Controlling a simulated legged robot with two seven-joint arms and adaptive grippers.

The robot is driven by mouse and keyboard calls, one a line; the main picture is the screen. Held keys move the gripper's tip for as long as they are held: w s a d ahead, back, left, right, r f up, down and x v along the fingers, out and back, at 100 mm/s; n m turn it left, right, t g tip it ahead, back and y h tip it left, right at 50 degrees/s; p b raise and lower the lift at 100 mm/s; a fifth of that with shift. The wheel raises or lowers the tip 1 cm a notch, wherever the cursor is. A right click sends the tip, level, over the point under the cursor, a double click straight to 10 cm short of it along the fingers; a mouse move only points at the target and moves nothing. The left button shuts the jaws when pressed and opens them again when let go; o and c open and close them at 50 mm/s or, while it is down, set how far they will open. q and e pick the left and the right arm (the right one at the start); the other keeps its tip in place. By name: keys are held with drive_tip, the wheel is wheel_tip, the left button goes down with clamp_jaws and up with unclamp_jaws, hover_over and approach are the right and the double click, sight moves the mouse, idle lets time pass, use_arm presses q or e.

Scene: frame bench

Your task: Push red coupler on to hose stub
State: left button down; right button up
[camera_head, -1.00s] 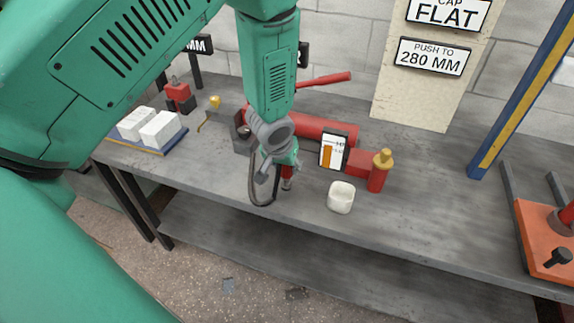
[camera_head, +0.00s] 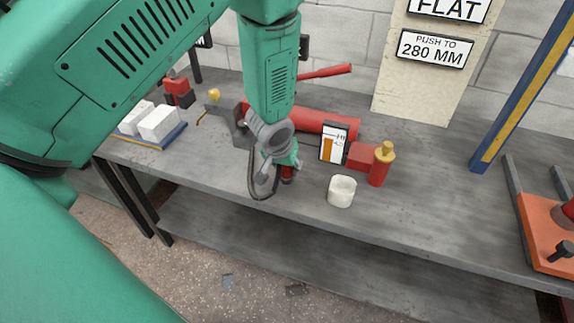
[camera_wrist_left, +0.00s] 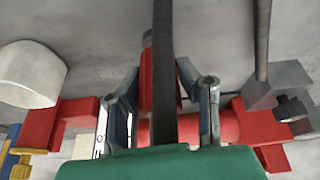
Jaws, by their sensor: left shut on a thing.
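My left gripper (camera_head: 287,165) points down over the front part of the bench. It is shut on a red part, which I take to be the red coupler (camera_head: 288,174); only its lower end shows below the fingers. In the left wrist view the red part (camera_wrist_left: 146,84) stands between the two fingers, partly hidden by a dark strip (camera_wrist_left: 165,60). A dark looped line (camera_head: 252,182) hangs beside the gripper; I cannot tell whether it is the hose. I cannot clearly make out the hose stub or whether the coupler touches it. My right gripper is not in view.
A grey block (camera_head: 238,128) is left. The bench (camera_head: 430,200) is bare right of the cup.

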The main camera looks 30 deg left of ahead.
use_arm(q)
drive_tip(key=shift+f, duration=0.25)
drive_tip(key=c, duration=1.1)
unclamp_jaws()
drive_tip(key=v, duration=1.2)
drive_tip(key=s+d+f+m+g, duration=0.1)
drive_tip(key=s+f+g, duration=0.1)
drive_tip(key=s+f, duration=0.8)
drive_tip(key=s+d+f+m+g, duration=0.1)
drive_tip(key=s+f+m, duration=0.1)
drive_tip(key=s+f, duration=0.8)
drive_tip(key=s, duration=0.5)
drive_tip(key=shift+s+d+m+g+h, duration=0.3)
drive_tip(key=shift+s+d+g+h, duration=0.05)
drive_tip(key=shift+d+g+h, duration=0.05)
